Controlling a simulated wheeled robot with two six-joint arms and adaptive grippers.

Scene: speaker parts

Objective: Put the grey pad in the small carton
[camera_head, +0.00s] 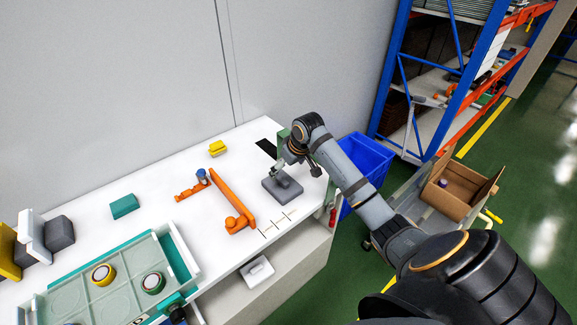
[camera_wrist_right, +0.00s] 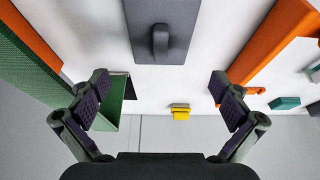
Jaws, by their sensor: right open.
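The grey pad (camera_head: 282,190) is a flat dark-grey block with a raised grip on top. It lies on the white table near its right end. In the right wrist view the pad (camera_wrist_right: 178,48) is at the top middle, beyond the fingertips. My right gripper (camera_head: 287,165) is above the pad's far side. In its wrist view the gripper (camera_wrist_right: 160,88) is open, with nothing between its fingers. An open brown carton (camera_head: 451,203) stands on a cart at the right, with a small dark item inside. A dark piece at the head view's bottom edge may be my left gripper; too little shows.
Orange parts (camera_head: 233,203) lie left of the pad. A yellow block (camera_head: 217,149) and a teal block (camera_head: 124,206) are farther off. A teal-edged tray (camera_head: 180,256) holds round parts at lower left. A blue bin (camera_head: 366,160) stands beyond the table's right end.

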